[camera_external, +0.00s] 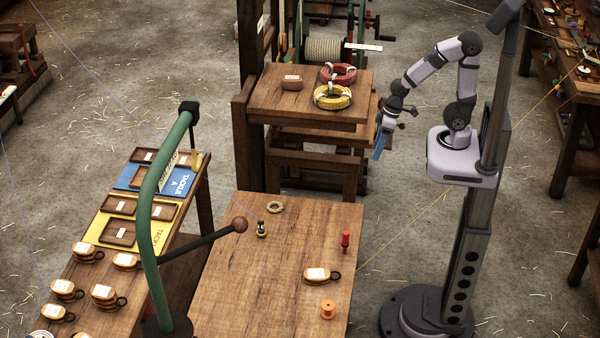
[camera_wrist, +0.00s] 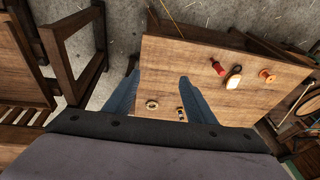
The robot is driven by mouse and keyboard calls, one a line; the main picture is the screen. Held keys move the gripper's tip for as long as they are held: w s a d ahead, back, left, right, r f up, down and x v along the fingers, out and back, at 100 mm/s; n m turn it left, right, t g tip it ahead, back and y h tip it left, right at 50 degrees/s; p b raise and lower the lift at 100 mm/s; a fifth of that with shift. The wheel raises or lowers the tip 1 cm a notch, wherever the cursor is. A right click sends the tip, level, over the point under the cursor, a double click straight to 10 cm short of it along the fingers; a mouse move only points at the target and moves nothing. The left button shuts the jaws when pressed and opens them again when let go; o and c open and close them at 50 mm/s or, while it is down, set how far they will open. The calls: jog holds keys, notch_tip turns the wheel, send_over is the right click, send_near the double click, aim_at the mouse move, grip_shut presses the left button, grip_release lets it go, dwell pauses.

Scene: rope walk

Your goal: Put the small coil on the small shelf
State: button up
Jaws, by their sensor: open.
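The small coil (camera_external: 276,207) is a pale tan ring lying flat near the far edge of the wooden table. It also shows in the wrist view (camera_wrist: 152,105), between my fingers in the picture. My gripper (camera_external: 380,146) has blue fingers and hangs to the right of the wooden stand, off the table and well apart from the coil. In the wrist view my gripper (camera_wrist: 160,75) is open, with nothing between its fingertips. The stand has an upper shelf (camera_external: 310,106) and a lower board (camera_external: 330,136); I cannot tell which is called the small shelf.
The table holds a small dark bottle (camera_external: 262,229), a red tool (camera_external: 345,242), a pulley block (camera_external: 317,276) and an orange spool (camera_external: 327,310). A green post (camera_external: 150,220) stands left.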

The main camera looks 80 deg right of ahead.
jog(key=s+d+f+g+h, duration=0.1)
jog(key=s+d+g, duration=0.1)
jog(key=s+d, duration=0.2)
jog(key=shift+s+d+f+g, duration=0.2)
jog(key=shift+s+f+g, duration=0.1)
jog(key=shift+s, duration=0.75)
